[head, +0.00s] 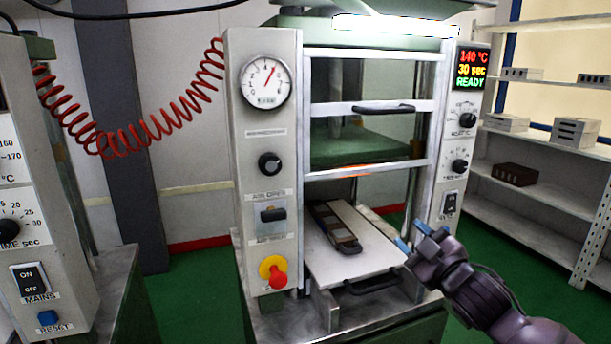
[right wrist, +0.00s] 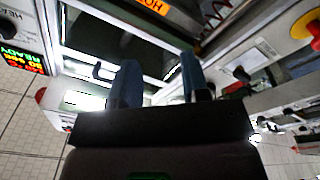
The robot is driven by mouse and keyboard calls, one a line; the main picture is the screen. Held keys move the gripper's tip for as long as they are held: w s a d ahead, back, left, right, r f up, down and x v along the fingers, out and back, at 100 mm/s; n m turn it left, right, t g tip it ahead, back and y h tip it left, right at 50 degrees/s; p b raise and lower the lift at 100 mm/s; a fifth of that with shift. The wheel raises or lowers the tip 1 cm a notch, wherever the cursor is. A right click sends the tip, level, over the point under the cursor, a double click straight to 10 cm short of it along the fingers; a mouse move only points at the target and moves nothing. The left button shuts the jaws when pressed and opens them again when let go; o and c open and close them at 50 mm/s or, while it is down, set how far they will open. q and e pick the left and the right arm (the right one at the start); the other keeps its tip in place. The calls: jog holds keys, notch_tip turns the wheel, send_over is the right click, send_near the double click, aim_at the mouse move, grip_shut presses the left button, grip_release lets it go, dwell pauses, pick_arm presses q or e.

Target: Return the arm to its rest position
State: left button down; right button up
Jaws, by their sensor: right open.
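My right gripper (head: 421,239) is in front of the press (head: 265,150), at the right side of its lower opening. Its blue fingers are apart with nothing between them; they also show spread in the right wrist view (right wrist: 160,85). A dark mould (head: 336,229) with a handle lies on the pale tray (head: 375,243) in the press, left of the gripper and apart from it. My left gripper is not in the head view.
The press guard (head: 368,106) with a dark handle is above the tray. The display (head: 472,69) reads 140 °C, 30 sec, READY. Shelves (head: 540,190) with blocks stand at the right. Another machine (head: 30,190) stands at the left. Green floor lies between.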

jog(key=s+d+f+m+g+h, duration=0.1)
jog(key=s+d+f+m+h, duration=0.2)
jog(key=f, duration=0.5)
jog(key=s+f+m+g, duration=0.1)
jog(key=s+f+m, duration=0.1)
jog(key=s+f, duration=0.45)
jog(key=s+d+f+m+g+h, duration=0.1)
jog(key=s+d+f+m+h, duration=0.15)
jog(key=f, duration=0.55)
jog(key=s+d+f+m+g+h, duration=0.1)
jog(key=s+f+m+g, duration=0.2)
jog(key=s+f, duration=1.1)
jog(key=s+m, duration=0.1)
jog(key=s, duration=0.3)
jog(key=shift+g+h, duration=0.3)
jog(key=shift+h, duration=0.05)
jog(key=shift+d, duration=0.1)
